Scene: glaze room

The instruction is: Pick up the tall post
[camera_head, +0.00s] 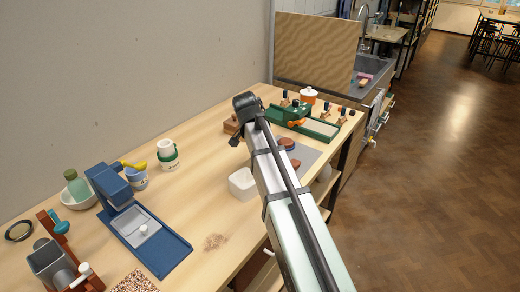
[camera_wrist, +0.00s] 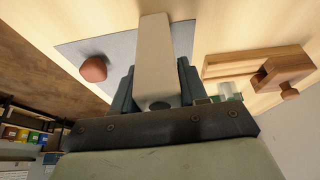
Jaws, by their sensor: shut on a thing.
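The tall post (camera_wrist: 155,45) is a pale beige, squared piece in the middle of the wrist view. It stands out between the two dark fingers of my gripper (camera_wrist: 157,78), which press on its left and right sides. The post runs up past the fingertips toward the top of the picture. Whether it touches the surface below is not clear. In the head view my arm reaches over the bench and hides the post.
A grey mat (camera_wrist: 90,48) with a red-brown piece (camera_wrist: 93,69) lies left of the post in the wrist view. A wooden clamp-like piece (camera_wrist: 240,65) is to the right. In the head view, a white tub (camera_head: 243,184) and a green device (camera_head: 296,117) stand near my arm.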

